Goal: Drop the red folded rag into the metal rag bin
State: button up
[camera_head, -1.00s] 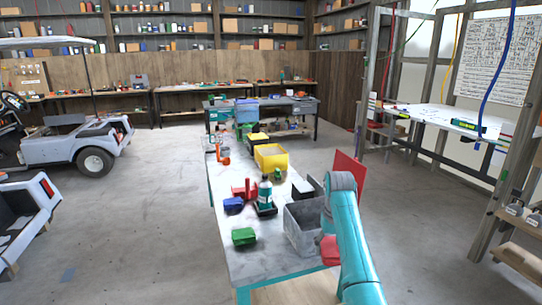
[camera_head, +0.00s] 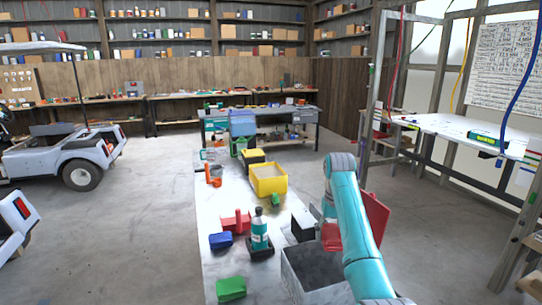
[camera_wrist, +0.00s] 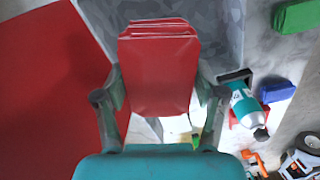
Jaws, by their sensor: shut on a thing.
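The red folded rag (camera_wrist: 158,68) is pinched between the two fingers of my gripper (camera_wrist: 159,92) in the wrist view. In the head view the rag (camera_head: 331,237) shows beside my teal arm, near the far right rim of the bin; my arm hides most of the gripper there. The metal rag bin (camera_head: 310,266) is an open grey box at the near right of the workbench. Its grey mottled metal (camera_wrist: 222,30) shows behind the rag in the wrist view. How high the rag is over the rim is hard to tell.
A red panel (camera_head: 375,218) stands right of my arm, close beside the gripper in the wrist view (camera_wrist: 40,95).

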jog(key=shift+f, duration=2.7)
jog(key=o, duration=1.2)
